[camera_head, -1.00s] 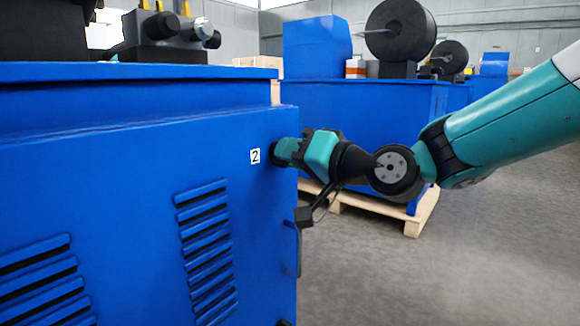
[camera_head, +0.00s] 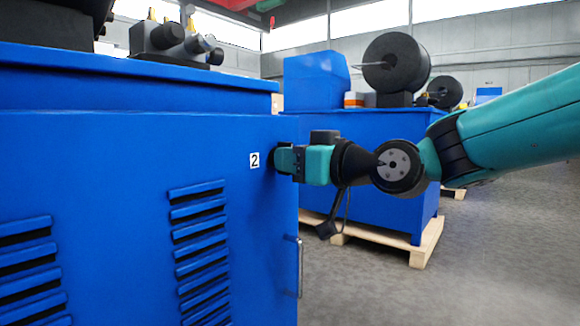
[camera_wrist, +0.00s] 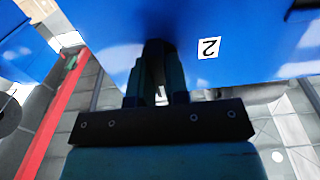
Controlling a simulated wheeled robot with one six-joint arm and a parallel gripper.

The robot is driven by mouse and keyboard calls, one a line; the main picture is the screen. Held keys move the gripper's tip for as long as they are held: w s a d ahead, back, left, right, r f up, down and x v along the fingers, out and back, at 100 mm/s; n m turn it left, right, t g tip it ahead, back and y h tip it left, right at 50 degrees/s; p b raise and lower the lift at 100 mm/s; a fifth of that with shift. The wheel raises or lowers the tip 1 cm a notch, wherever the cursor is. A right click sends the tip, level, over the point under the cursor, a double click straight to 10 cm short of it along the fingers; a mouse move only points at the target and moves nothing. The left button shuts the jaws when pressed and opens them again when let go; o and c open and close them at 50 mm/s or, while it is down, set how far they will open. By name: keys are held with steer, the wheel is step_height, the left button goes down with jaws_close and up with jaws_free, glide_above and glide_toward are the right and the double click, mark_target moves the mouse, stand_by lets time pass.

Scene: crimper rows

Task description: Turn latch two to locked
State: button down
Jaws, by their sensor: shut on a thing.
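A white label marked 2 (camera_head: 254,160) is on the blue cabinet panel (camera_head: 120,150) in the head view. My gripper (camera_head: 281,159) is at the panel's right edge, just right of that label, and is shut on latch two. The fingers hide the latch, so its angle cannot be told. In the wrist view my gripper (camera_wrist: 158,50) reaches to the blue panel with its fingers close together, and the label 2 (camera_wrist: 208,47) shows upside down beside them.
Louvred vents (camera_head: 200,250) and a metal handle (camera_head: 300,268) are lower on the cabinet. Another blue machine (camera_head: 370,170) on a wooden pallet (camera_head: 425,250) stands behind my arm. Grey floor (camera_head: 500,260) is open at the right.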

steer(key=shift+f, duration=0.1)
steer(key=shift+d, duration=0.1)
stand_by(0.3)
steer(key=c, duration=1.1)
jaws_free()
steer(key=p+v, duration=0.2)
steer(key=v, duration=1.5)
steer(key=shift+s+d+p, duration=0.1)
steer(key=shift+p, duration=0.3)
